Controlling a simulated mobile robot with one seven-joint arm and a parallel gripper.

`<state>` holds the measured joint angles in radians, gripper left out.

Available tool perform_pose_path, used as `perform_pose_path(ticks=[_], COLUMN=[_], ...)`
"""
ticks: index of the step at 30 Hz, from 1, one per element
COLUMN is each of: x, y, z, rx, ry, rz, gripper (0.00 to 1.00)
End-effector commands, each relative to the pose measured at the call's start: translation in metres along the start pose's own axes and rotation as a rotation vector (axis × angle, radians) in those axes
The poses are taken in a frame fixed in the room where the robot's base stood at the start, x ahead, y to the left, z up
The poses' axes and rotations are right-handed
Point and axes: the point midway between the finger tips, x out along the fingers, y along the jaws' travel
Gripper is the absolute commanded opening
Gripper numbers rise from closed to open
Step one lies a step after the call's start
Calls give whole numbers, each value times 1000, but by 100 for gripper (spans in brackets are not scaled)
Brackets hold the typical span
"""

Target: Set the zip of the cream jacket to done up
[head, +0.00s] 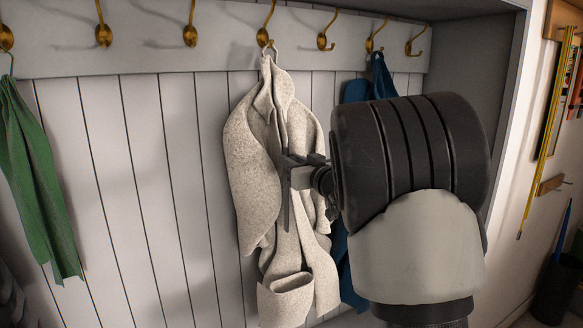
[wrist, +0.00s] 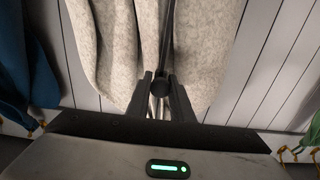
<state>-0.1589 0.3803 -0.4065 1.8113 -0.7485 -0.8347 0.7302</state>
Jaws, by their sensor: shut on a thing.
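The cream jacket (head: 247,165) hangs by its loop from a brass hook on the white boarded wall. Its dark zip (head: 286,215) runs down the front. In the wrist view, where the hooks are at the bottom, the cream jacket (wrist: 110,45) fills the upper middle, with the zip (wrist: 166,35) as a dark line between its two halves. In the wrist view my gripper (wrist: 161,88) is shut on the dark, round zip pull (wrist: 159,87). The zip beyond the pull is partly hidden by the fingers.
A blue garment (head: 357,91) hangs close to the right, partly behind my arm. A green garment (head: 30,165) hangs at far left. Several brass hooks (head: 190,36) line the rail. The wall (head: 150,180) between green garment and jacket is clear.

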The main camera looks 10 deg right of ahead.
Motion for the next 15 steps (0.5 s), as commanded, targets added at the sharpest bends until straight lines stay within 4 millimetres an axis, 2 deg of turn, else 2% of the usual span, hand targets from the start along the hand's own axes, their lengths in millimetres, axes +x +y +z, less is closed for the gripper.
perform_pose_path(ticks=[12, 13, 15], x=[0, 0, 0], y=[0, 0, 0], z=[-4, -4, -4], rx=[0, 0, 0], ry=[3, 3, 3], rz=[0, 0, 0], gripper=[0, 25, 37])
